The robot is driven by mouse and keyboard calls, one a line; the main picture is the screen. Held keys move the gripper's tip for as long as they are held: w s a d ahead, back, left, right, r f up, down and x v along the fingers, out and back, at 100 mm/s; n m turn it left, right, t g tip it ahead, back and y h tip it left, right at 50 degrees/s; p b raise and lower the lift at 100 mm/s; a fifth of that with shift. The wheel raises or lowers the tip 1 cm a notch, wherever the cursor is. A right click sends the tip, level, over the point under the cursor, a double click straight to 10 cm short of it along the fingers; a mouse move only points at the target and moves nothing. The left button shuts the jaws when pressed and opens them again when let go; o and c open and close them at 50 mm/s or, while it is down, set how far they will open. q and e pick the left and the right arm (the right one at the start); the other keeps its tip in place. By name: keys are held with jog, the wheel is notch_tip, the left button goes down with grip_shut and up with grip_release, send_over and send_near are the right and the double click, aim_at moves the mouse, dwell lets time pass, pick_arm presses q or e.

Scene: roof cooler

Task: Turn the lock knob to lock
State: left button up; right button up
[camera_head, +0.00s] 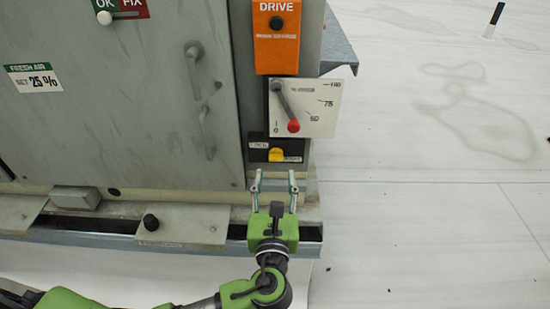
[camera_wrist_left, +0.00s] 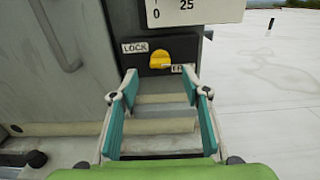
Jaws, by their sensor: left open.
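The yellow lock knob (camera_head: 276,155) sits on a dark panel low on the cooler's front, and it also shows in the left wrist view (camera_wrist_left: 159,60). A LOCK label (camera_wrist_left: 135,47) is at its upper left, and a second label (camera_wrist_left: 183,69), partly hidden by a finger, is at its lower right. My left gripper (camera_head: 274,180) is open and empty, just below the knob and apart from it. Its two fingers (camera_wrist_left: 160,82) frame the space below the knob in the wrist view. My right gripper is not in view.
A white dial plate (camera_head: 318,110) with a red-tipped lever (camera_head: 293,125) is right above the knob. An orange DRIVE box (camera_head: 277,40) is higher up. A metal ledge (camera_head: 185,225) runs along the bottom. The pale roof (camera_head: 430,220) at right is mostly clear.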

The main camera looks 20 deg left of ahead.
aim_at(276, 160)
pick_arm(q)
jog(key=x, duration=0.7)
jog(key=shift+f+p, duration=0.1)
jog(key=shift+p, duration=0.3)
jog(key=c, duration=1.1)
